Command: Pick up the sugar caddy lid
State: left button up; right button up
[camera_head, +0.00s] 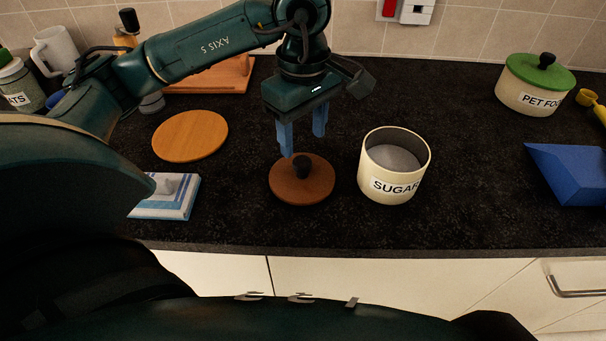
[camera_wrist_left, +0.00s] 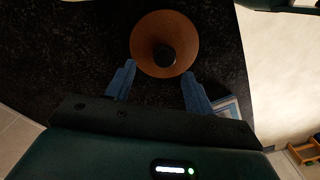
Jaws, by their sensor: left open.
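The sugar caddy lid (camera_head: 312,190) is a round brown wooden disc with a black knob (camera_head: 302,167). It lies flat on the dark worktop, left of the open cream sugar caddy (camera_head: 376,185), which holds pale sugar. My left gripper (camera_head: 303,145) points down above the lid, with its two blue fingers apart and nothing between them. In the left wrist view the lid (camera_wrist_left: 150,28) and its knob (camera_wrist_left: 164,55) appear just beyond the open fingertips (camera_wrist_left: 158,75). Whether a finger touches the lid I cannot tell. My right gripper is not in view.
A round wooden board (camera_head: 190,136) and a blue-and-white item (camera_head: 168,200) lie to the left. A pet food caddy with a green lid (camera_head: 537,85) and a blue scoop-like object (camera_head: 568,172) are at the right. The worktop's front edge (camera_head: 400,248) is close.

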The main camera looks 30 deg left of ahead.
aim_at(302, 160)
pick_arm(q)
jog(key=f, duration=0.3)
jog(key=s+f, duration=0.1)
jog(key=f, duration=0.1)
jog(key=shift+d+f+p, duration=0.1)
jog(key=shift+f+p, duration=0.25)
jog(key=shift+p, duration=0.05)
jog(key=shift+w+f, duration=0.1)
jog(key=shift+f, duration=0.2)
jog(key=c, duration=1)
